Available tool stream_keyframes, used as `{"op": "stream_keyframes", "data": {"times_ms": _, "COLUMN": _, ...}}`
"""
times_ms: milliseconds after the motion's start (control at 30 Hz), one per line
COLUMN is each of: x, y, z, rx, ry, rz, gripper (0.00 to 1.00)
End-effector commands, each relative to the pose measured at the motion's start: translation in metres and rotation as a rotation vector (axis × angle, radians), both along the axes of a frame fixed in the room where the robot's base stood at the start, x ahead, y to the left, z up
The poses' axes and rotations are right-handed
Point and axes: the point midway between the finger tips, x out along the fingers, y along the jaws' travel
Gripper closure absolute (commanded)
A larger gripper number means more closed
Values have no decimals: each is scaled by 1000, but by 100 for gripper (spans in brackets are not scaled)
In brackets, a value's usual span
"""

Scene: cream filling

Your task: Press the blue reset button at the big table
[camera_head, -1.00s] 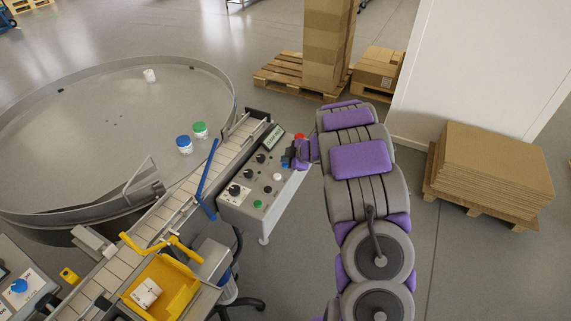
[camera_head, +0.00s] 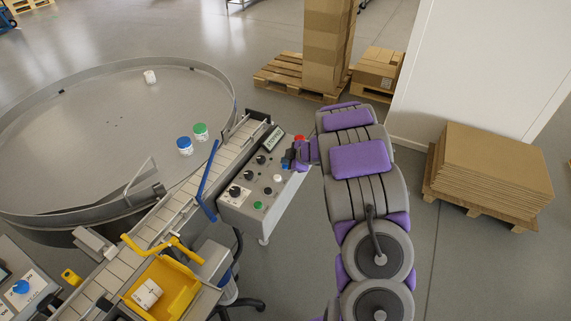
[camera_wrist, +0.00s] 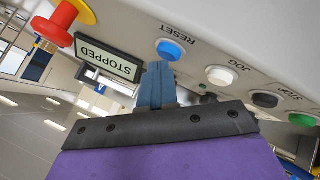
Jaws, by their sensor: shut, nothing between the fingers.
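The blue reset button (camera_wrist: 171,50) is on the grey control panel (camera_wrist: 205,30), beside the word RESET in the wrist view. My gripper (camera_wrist: 160,66) is shut and empty, its blue-grey fingertips just short of or at the button's lower edge in the picture. I cannot tell whether they touch it. In the head view my gripper (camera_head: 287,161) is over the right edge of the control panel (camera_head: 236,208), below the red stop button. The reset button cannot be clearly told apart from my fingers there.
A display reading STOPPED (camera_wrist: 108,57), a red stop button (camera_wrist: 52,28), a white button (camera_wrist: 221,76), a black button (camera_wrist: 265,99) and a green button (camera_wrist: 303,119) are nearby. A conveyor (camera_head: 180,202) and the big round table (camera_head: 90,130) lie left of the panel.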

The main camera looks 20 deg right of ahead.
Motion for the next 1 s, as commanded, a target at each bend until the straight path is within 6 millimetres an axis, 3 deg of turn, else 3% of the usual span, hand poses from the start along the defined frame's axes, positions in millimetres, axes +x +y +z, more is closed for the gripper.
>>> {"op": "stream_keyframes", "data": {"times_ms": 233, "x": 0, "y": 0, "z": 13, "rx": 1, "ry": 0, "rz": -1, "gripper": 100}}
{"op": "stream_keyframes", "data": {"times_ms": 667, "x": 0, "y": 0, "z": 14, "rx": 0, "ry": -1, "rz": -1, "gripper": 100}}
{"op": "stream_keyframes", "data": {"times_ms": 1000, "x": 0, "y": 0, "z": 39, "rx": 0, "ry": 0, "rz": 0, "gripper": 100}}
